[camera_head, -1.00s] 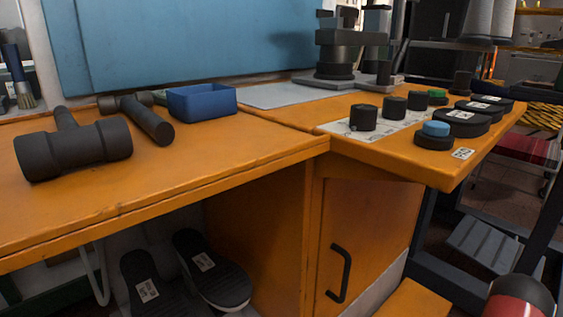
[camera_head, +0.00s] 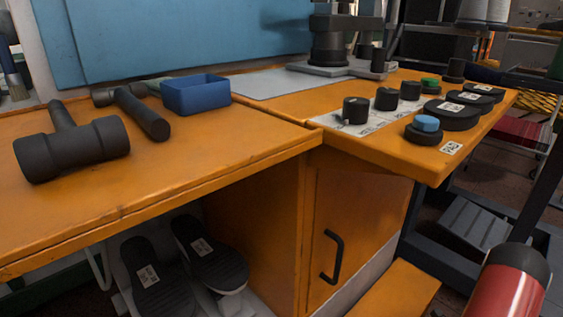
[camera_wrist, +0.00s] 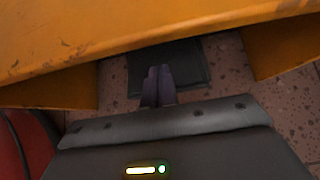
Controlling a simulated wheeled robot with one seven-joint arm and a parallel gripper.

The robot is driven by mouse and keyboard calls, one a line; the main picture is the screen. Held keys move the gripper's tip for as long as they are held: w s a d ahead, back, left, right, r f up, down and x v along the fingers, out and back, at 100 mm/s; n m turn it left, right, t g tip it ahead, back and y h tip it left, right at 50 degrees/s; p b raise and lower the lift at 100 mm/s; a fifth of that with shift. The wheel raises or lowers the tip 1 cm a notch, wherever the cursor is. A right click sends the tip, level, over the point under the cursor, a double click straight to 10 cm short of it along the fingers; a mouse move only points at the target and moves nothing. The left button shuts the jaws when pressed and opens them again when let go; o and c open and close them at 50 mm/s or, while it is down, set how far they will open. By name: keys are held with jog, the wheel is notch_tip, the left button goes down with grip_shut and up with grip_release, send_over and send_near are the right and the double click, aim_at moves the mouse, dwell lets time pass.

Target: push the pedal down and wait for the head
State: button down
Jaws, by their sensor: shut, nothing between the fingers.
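In the wrist view, my gripper (camera_wrist: 158,75) is shut and empty, its two dark fingers together and pointing away over the floor. A dark, flat, square plate (camera_wrist: 190,68) lies on the speckled floor just beyond the fingertips, under the orange bench edge; it may be the pedal. I cannot tell whether the fingers touch it. In the head view, a grey ribbed plate (camera_head: 476,223) stands low at the right, beyond the bench. My gripper is outside the head view.
The orange bench (camera_head: 230,158) bears mallets (camera_head: 75,148), a blue box (camera_head: 196,95) and several black knobs and buttons. A red cylinder (camera_head: 505,295) with a dark cap stands at lower right. Orange panels flank the plate in the wrist view.

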jog(key=p+v, duration=0.2)
jog(key=v, duration=0.6)
jog(key=shift+p, duration=0.3)
jog(key=shift+f, duration=0.1)
dwell(0.4)
